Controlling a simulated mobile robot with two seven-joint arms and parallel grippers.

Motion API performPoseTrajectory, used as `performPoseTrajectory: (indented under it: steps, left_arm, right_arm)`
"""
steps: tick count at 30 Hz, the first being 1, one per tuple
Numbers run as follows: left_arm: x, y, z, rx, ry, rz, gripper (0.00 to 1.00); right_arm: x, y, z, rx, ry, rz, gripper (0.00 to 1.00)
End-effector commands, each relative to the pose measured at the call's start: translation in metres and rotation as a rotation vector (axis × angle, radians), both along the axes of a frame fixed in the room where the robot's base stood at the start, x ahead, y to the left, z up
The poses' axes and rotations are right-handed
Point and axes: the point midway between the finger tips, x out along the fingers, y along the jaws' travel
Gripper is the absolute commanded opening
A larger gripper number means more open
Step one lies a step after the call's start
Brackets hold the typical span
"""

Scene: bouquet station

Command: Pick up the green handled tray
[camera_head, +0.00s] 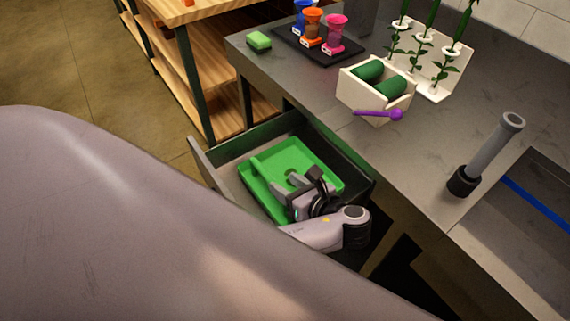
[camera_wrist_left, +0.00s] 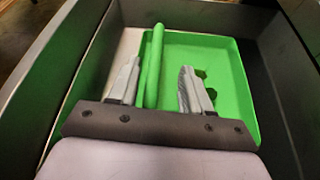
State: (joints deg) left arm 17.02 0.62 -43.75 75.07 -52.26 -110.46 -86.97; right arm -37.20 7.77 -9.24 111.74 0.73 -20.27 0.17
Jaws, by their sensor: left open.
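The green handled tray (camera_head: 268,205) lies inside an open drawer (camera_head: 207,158) below the counter. It is flat and bright green, with a raised bar handle along one side. It also shows in the left wrist view (camera_wrist_left: 218,50), with its handle (camera_wrist_left: 153,65) upright in the picture. My left gripper (camera_head: 283,183) is over the tray inside the drawer and hides part of it. In the left wrist view the open fingers (camera_wrist_left: 158,88) lie on either side of the handle, the left one close to it, the right one over the tray's floor. I cannot tell whether they touch. My right gripper is not in view.
The drawer walls (camera_wrist_left: 80,60) rise close around the gripper. On the counter (camera_head: 330,110) stand a white box (camera_head: 365,96) with green rolls, a purple tool (camera_head: 380,114), a grey cylinder (camera_head: 492,150), coloured cups (camera_head: 312,28) and a green sponge (camera_head: 258,40). A wooden shelf (camera_head: 190,60) stands behind.

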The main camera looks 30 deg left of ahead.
Motion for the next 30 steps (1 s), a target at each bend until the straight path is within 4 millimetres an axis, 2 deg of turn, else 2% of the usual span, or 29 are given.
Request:
performPoseTrajectory:
  steps: [3, 6, 21, 30]
  left_arm:
    - [-0.015, -0.017, 0.000, 0.020, 0.030, -0.013, 0.49]
    - [-0.020, -0.019, -0.002, 0.028, 0.040, -0.015, 0.49]
    - [-0.001, 0.036, -0.024, 0.029, 0.041, -0.015, 0.49]
    - [0.001, 0.040, -0.027, 0.026, 0.040, -0.016, 0.49]
  right_arm:
    - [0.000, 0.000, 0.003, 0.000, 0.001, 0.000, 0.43]
    - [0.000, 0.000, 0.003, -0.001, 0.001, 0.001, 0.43]
    - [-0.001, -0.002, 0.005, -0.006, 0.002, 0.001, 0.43]
    - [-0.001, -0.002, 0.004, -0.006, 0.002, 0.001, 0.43]
